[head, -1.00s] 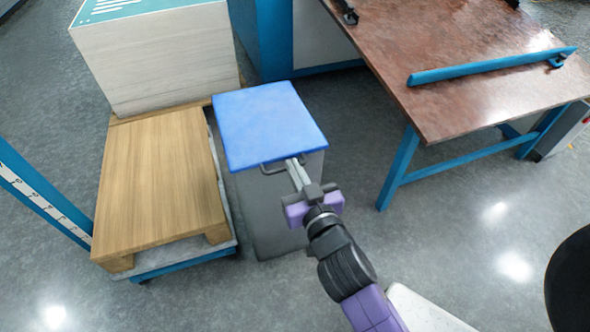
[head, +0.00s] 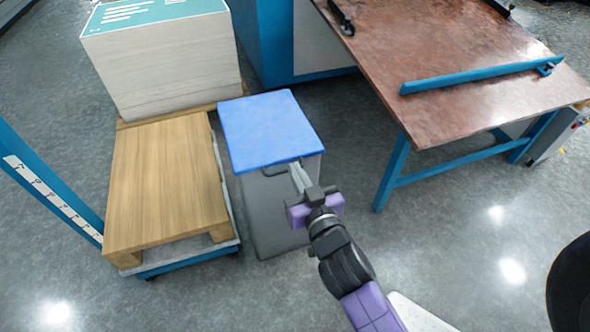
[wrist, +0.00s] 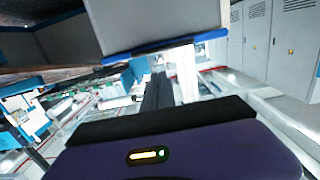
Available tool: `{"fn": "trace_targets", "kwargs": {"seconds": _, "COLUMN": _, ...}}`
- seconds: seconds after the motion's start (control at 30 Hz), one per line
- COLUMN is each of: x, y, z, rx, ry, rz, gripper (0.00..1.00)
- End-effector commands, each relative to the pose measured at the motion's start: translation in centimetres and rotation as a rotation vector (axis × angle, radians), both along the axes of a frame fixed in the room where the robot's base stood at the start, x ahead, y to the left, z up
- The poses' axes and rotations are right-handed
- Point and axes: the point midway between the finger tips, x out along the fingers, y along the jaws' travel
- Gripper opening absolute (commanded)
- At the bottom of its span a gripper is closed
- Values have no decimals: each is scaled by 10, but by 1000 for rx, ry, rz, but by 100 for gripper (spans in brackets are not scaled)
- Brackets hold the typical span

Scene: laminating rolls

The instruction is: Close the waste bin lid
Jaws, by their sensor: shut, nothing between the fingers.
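The grey waste bin (head: 272,215) stands on the floor in the middle of the head view. Its blue lid (head: 268,130) lies flat over the top, and I see no gap under its near edge. A dark handle (head: 272,171) shows just below that edge, partly hidden. My gripper (head: 295,168) is shut and empty, with its fingertips at the lid's near edge, right of the handle. I cannot tell whether they touch. In the wrist view the lid's blue edge (wrist: 150,50) runs by the fingertips, and the bin's grey body (wrist: 150,22) fills the top.
A wooden pallet (head: 165,190) with a large paper stack (head: 165,65) stands on a trolley close left of the bin. A brown-topped table (head: 430,110) with blue legs is at the right. The floor (head: 450,250) between bin and table is clear.

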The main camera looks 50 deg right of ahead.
Motion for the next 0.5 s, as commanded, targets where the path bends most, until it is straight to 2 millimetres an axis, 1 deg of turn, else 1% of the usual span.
{"fn": "trace_targets", "kwargs": {"seconds": 0.03, "x": -7, "y": 4, "z": -6, "rx": 2, "ry": 2, "rz": -3, "gripper": 0}}
{"fn": "trace_targets", "kwargs": {"seconds": 0.3, "x": -38, "y": 25, "z": -27, "rx": 1, "ry": 0, "rz": -3, "gripper": 0}}
{"fn": "trace_targets", "kwargs": {"seconds": 0.5, "x": -53, "y": 35, "z": -37, "rx": -2, "ry": -3, "rz": -1, "gripper": 0}}
